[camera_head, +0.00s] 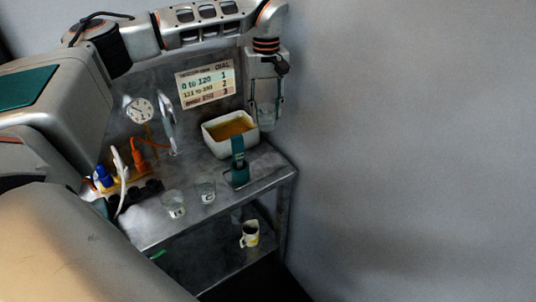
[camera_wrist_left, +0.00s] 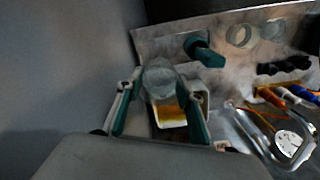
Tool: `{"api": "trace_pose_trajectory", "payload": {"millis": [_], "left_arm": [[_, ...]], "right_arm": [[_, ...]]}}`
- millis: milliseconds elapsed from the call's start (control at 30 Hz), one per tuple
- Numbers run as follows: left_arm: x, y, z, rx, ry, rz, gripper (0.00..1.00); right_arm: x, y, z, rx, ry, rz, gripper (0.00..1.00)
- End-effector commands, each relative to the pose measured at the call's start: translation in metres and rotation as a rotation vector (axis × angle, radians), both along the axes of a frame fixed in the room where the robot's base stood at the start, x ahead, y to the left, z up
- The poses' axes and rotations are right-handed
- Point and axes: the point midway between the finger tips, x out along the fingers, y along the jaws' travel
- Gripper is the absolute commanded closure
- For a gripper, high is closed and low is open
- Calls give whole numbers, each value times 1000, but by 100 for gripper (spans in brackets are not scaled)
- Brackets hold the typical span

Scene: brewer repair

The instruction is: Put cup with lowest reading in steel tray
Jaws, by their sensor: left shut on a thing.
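My left gripper (camera_head: 267,118) is shut on a clear glass cup (camera_wrist_left: 160,79), held above the bench at its back right. The left wrist view shows its fingers (camera_wrist_left: 160,108) on both sides of the cup. Two more clear cups stand on the bench, one nearer the front (camera_head: 174,204) and one beside it (camera_head: 206,190); small labels on them are too small to read. They also show in the left wrist view (camera_wrist_left: 240,37). I cannot make out a separate steel tray. My right gripper is not in view.
A white container (camera_head: 211,142) with amber contents lies beside and below the gripper. A dial gauge (camera_head: 139,110), a sign (camera_head: 206,82) and coloured plugs (camera_head: 138,158) are at the back and left. A mug (camera_head: 250,234) stands on the lower shelf.

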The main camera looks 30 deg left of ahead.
Motion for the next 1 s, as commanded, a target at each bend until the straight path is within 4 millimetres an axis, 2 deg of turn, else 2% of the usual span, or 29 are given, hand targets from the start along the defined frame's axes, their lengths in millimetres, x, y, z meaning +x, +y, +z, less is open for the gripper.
{"api": "trace_pose_trajectory", "payload": {"millis": [33,200,400,733,1000], "left_arm": [[-1,0,-14,-1,4,1,86],[-1,0,-52,-1,3,2,86],[0,0,-89,-1,1,3,86],[0,0,-111,0,0,2,86],[0,0,-144,-1,-1,3,86]], "right_arm": [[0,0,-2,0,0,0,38],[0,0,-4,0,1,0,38],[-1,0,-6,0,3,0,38],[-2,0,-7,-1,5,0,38],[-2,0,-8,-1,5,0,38]]}}
